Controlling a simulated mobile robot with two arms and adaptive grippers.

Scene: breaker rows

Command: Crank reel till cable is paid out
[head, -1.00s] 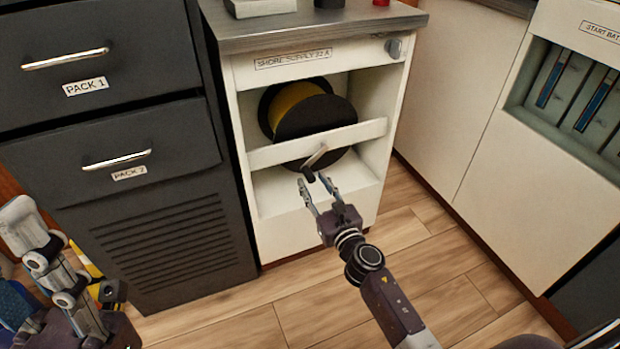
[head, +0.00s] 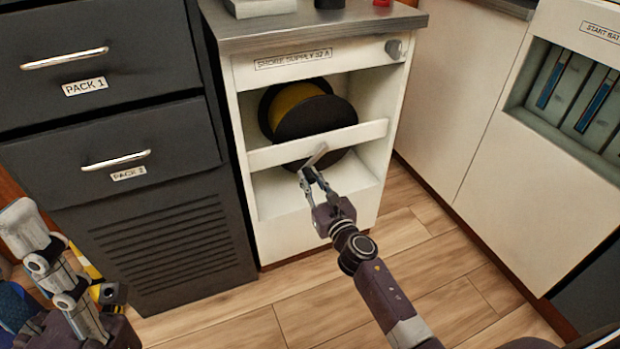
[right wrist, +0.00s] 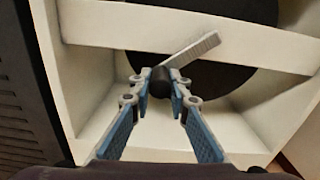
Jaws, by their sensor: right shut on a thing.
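The cable reel (head: 312,118) sits in the white cabinet's opening, with yellow cable (head: 292,98) wound between dark round flanges. Its grey crank arm (head: 319,153) stands in front of the cabinet's cross rail and slants down to the left. In the right wrist view the crank arm (right wrist: 193,50) slants down to a dark knob (right wrist: 159,82). My right gripper (head: 309,178) is shut on this crank knob, a finger on each side. My left arm shows at the lower left, but I cannot make out its fingertips.
The white cabinet's cross rail (head: 345,142) runs just behind the crank. A dark drawer unit (head: 170,215) stands close on the left. A recessed panel with blue strips (head: 570,98) is at the right. Wooden floor (head: 300,310) is clear in front.

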